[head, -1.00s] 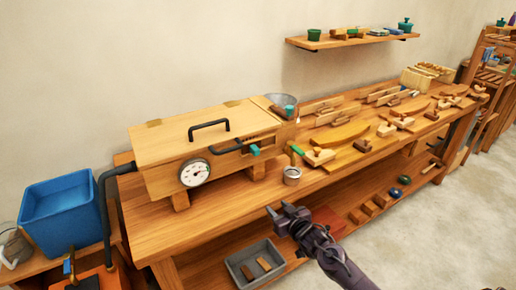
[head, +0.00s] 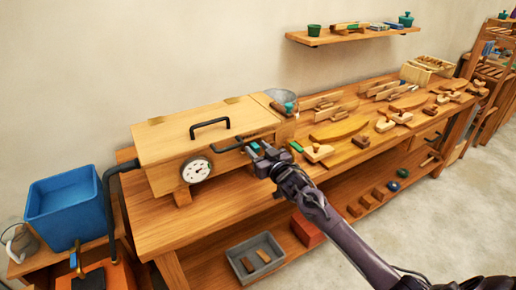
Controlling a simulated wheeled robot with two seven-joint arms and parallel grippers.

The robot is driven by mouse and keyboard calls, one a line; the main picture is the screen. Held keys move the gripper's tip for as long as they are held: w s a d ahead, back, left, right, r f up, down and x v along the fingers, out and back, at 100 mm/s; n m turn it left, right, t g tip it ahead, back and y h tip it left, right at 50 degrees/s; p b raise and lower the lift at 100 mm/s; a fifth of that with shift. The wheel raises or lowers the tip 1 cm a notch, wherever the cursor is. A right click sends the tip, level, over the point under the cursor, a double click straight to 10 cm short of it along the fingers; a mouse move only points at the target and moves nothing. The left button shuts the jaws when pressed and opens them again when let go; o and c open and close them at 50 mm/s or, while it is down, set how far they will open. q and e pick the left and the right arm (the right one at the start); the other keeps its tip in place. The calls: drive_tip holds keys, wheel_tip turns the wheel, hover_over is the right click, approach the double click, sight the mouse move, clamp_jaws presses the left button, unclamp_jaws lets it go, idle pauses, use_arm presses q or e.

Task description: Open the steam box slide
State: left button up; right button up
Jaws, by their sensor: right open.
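The steam box (head: 205,130) is a long pale wooden box on the bench, with a black lid handle and a round white dial (head: 196,170) on its front. A dark bar (head: 228,148) runs along the right part of its front. The slide's small teal handle (head: 255,146) shows there, partly hidden by my gripper. My right gripper (head: 259,155) is open, with its fingers at the teal handle. I cannot tell whether they touch it. My left gripper is not in view.
The wooden bench (head: 160,222) carries planes and curved wooden pieces to the right of the box. A metal bucket (head: 284,98) stands behind the box's right end. A grey tray (head: 254,258) lies on the lower shelf. A blue tub (head: 66,208) stands at left.

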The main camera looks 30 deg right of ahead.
drive_tip(key=shift+w, duration=0.15)
drive_tip(key=shift+c, duration=0.4)
clamp_jaws()
drive_tip(key=shift+w+d+b, duration=0.15)
drive_tip(key=shift+d+b, duration=0.35)
drive_tip(key=shift+d, duration=2.25)
drive_tip(key=shift+c, duration=1)
unclamp_jaws()
drive_tip(key=shift+o, duration=1.4)
drive_tip(key=shift+d, duration=0.1)
